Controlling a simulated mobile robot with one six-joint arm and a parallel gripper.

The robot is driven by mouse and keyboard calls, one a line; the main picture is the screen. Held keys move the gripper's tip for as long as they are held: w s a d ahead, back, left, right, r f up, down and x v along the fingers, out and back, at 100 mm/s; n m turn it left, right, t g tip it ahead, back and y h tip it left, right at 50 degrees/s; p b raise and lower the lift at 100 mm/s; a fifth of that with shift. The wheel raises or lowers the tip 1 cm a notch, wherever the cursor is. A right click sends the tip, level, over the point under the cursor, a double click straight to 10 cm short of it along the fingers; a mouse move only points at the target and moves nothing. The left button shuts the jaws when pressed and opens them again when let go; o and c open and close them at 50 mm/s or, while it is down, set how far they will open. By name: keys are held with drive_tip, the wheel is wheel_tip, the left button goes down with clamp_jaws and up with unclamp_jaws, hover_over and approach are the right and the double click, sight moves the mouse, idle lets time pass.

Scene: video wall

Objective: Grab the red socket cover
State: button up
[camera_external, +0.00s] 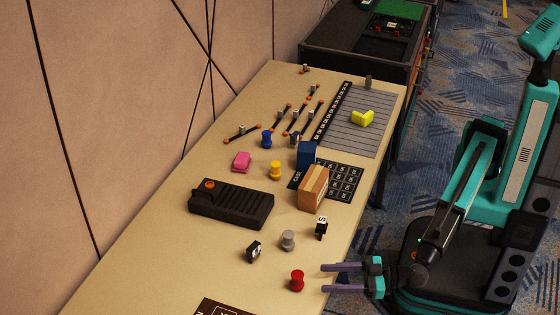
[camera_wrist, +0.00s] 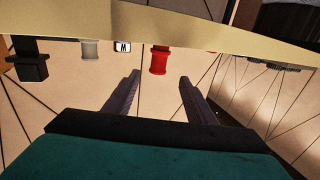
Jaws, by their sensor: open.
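The red socket cover (camera_external: 297,281), a small spool-shaped piece, stands upright near the table's front edge in the external view. My gripper (camera_external: 323,277) is open and empty, just to its right at the table edge, with its two purple fingers pointing at it. In the wrist view, which looks upside down, the red cover (camera_wrist: 159,60) shows between and ahead of the spread fingertips of my gripper (camera_wrist: 160,76). The fingers do not appear to touch it.
Farther back are a black device (camera_external: 231,203), a cardboard box (camera_external: 312,188) and a yellow spool (camera_external: 275,170).

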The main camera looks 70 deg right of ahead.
sight(302, 278)
drive_tip(key=p+x, duration=0.1)
drive_tip(key=x, duration=0.7)
drive_tip(key=shift+w, duration=0.1)
drive_tip(key=shift+w+a, duration=0.1)
drive_tip(key=shift+w, duration=0.1)
idle(0.3)
drive_tip(key=shift+d+p+x, duration=0.2)
drive_tip(key=shift+p+x, duration=0.65)
drive_tip(key=shift+x, duration=1.75)
drive_tip(key=shift+w+f, duration=0.1)
drive_tip(key=shift+f, duration=0.05)
drive_tip(key=c, duration=1.1)
